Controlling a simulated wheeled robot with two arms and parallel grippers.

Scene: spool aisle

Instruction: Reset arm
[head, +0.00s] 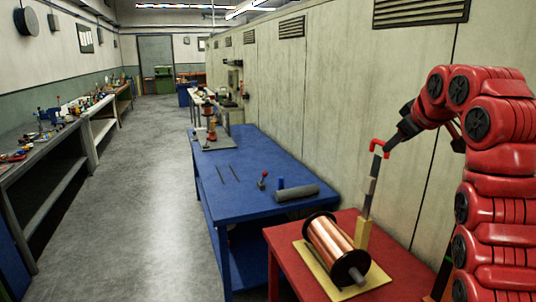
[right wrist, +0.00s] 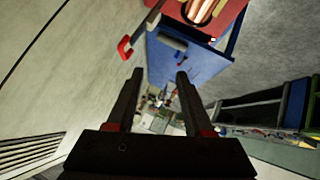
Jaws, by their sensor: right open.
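My right gripper (head: 391,146) is at the end of my red arm on the right of the head view. It is beside the bent red handle (head: 379,146) on top of a thin, nearly upright dark arm (head: 368,203). In the right wrist view the two black fingers of my right gripper (right wrist: 160,74) are apart with nothing between them. The red handle (right wrist: 125,47) shows left of the fingers there, outside the jaws. The arm rises from a tan block (head: 362,234) behind the copper spool (head: 337,246). My left gripper is not in view.
The spool lies on a yellow board (head: 312,268) on a red table (head: 402,270). A blue table (head: 240,201) beyond carries a grey cylinder (head: 296,193) and small tools. A wall (head: 345,110) runs along the right. The aisle floor (head: 150,180) is clear.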

